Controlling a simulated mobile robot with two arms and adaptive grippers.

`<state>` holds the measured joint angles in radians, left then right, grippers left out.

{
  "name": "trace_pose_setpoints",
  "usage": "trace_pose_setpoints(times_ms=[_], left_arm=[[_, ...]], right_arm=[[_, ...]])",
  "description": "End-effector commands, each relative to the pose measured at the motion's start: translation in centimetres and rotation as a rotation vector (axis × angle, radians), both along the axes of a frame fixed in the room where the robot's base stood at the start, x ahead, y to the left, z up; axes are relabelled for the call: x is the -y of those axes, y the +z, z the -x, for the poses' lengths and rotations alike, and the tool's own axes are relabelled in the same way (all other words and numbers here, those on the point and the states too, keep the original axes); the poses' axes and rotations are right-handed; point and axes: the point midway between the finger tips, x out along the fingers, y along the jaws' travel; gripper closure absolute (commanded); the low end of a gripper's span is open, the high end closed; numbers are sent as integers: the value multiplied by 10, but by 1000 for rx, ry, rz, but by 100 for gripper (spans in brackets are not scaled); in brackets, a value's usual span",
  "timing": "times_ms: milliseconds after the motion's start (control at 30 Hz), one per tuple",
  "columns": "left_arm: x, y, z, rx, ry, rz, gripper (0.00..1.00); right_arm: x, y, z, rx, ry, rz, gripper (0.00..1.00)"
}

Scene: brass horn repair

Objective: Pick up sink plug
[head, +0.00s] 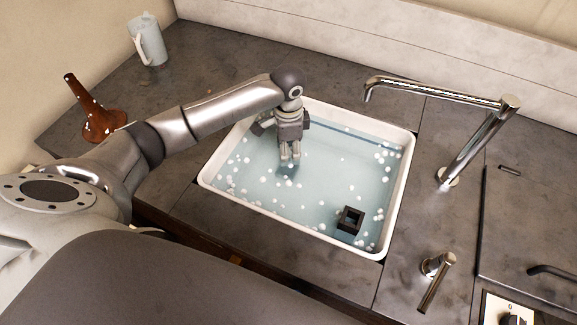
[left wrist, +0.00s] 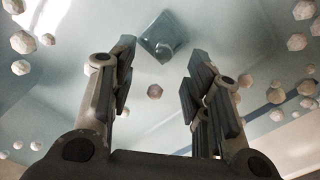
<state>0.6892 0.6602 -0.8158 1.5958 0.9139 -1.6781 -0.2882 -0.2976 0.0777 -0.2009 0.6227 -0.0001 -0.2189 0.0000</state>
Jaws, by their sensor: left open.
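The white sink (head: 401,200) holds bluish water with many small white floating bits. A small blue-grey square piece with a rounded middle, which looks like the sink plug (left wrist: 163,37), lies under the water ahead of my left fingers in the left wrist view. In the head view a dark bluish patch (head: 286,172) just below the fingertips seems to be the same piece. My left gripper (head: 290,158) points down over the sink, open and empty, with its fingertips apart from the plug. It also shows in the left wrist view (left wrist: 158,75). My right gripper is not visible.
A black square hollow block (head: 350,220) is in the sink's front right part. A chrome faucet (head: 470,140) and a lever (head: 436,275) stand right of the sink. A pale jug (head: 151,42) and a brown cone-shaped thing (head: 92,112) stand on the left counter.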

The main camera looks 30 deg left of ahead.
Motion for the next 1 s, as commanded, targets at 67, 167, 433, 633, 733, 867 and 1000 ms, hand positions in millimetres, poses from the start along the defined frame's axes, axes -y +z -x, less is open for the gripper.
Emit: trace_pose_setpoints(times_ms=[67,167,433,633,733,867,1000], left_arm=[[0,-10,1,-3,1,1,56],[1,-17,0,-1,-1,1,56],[-5,-50,-1,-4,1,-1,56],[-4,-70,-2,1,-1,-1,56],[-4,-71,-2,1,-2,-1,56],[-4,-71,-2,1,-2,-1,56],[-4,-70,-2,1,-1,0,74]], right_arm=[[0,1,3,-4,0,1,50],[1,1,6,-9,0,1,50],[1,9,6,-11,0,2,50],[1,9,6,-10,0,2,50],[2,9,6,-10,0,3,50],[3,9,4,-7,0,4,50],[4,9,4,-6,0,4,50]])
